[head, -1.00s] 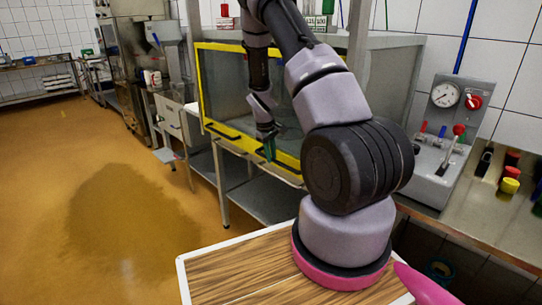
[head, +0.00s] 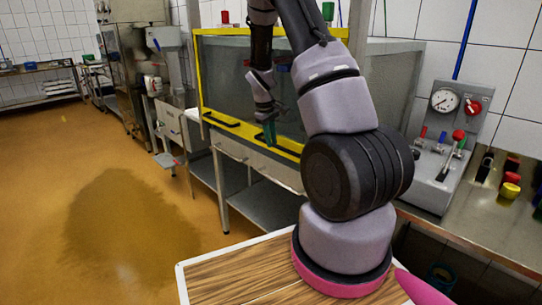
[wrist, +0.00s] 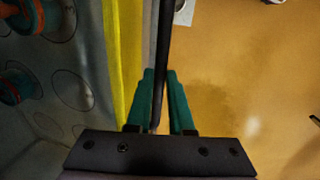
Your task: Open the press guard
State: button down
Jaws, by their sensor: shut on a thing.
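The press guard is a clear panel in a yellow frame (head: 199,80) on the front of the press in the head view. Its bottom bar stands a little above the press's lower edge. A dark handle (head: 220,122) is on the left of the bottom bar. My gripper (head: 270,134) is at the right part of that bar. In the wrist view its teal fingers (wrist: 161,78) are shut on a dark handle bar (wrist: 163,35), with the yellow frame (wrist: 126,45) just left of it. My arm hides the guard's right part.
Moulds with orange parts (wrist: 20,82) show at left in the wrist view. A control box with a gauge (head: 445,100) and coloured levers stands on the right counter. A steel undershelf (head: 262,200) is below the press.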

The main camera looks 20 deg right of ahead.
notch_tip(320, 180, up, 35)
jog(key=shift+f, duration=0.15)
jog(key=c, duration=0.8)
grip_release()
jog(key=r, duration=0.3)
jog(key=a+r, duration=0.1)
jog(key=r, duration=0.3)
jog(key=a+r, duration=0.1)
jog(key=r, duration=0.2)
jog(key=shift+s+r, duration=0.25)
jog(key=shift+s, duration=0.1)
